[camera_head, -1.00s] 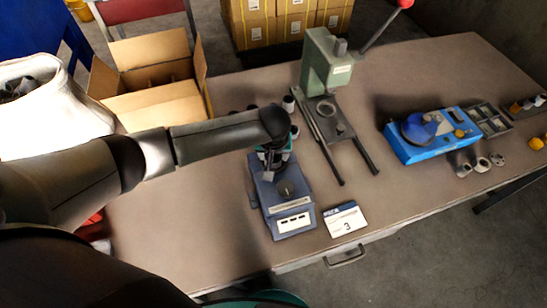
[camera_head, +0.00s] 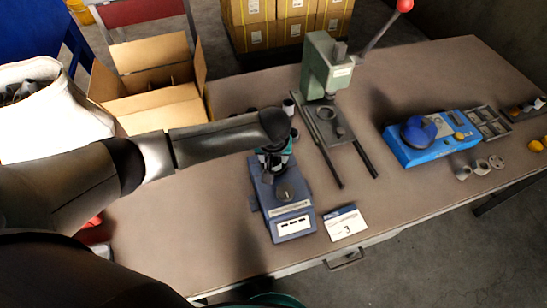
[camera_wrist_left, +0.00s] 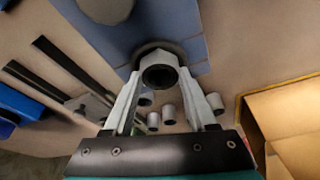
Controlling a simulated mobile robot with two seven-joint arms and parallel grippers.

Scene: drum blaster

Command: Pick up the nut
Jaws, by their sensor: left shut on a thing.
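My left gripper (camera_head: 270,168) reaches in from the left and hangs over the blue fixture (camera_head: 290,222) on the bench. In the left wrist view, its two fingertips (camera_wrist_left: 161,66) are closed on a dark, hollow round part, which I take to be the nut (camera_wrist_left: 160,76). The nut is over or against the blue plate of the fixture; I cannot tell whether it touches. In the head view the nut is hidden or too small to tell from the gripper. A round grey knob (camera_head: 287,188) sits on the fixture in front of the gripper. My right gripper is not in view.
A green press (camera_head: 326,66) with two dark rails stands behind to the right. A blue device (camera_head: 432,150) and small metal parts lie further right. An open carton (camera_head: 160,110) stands at the left.

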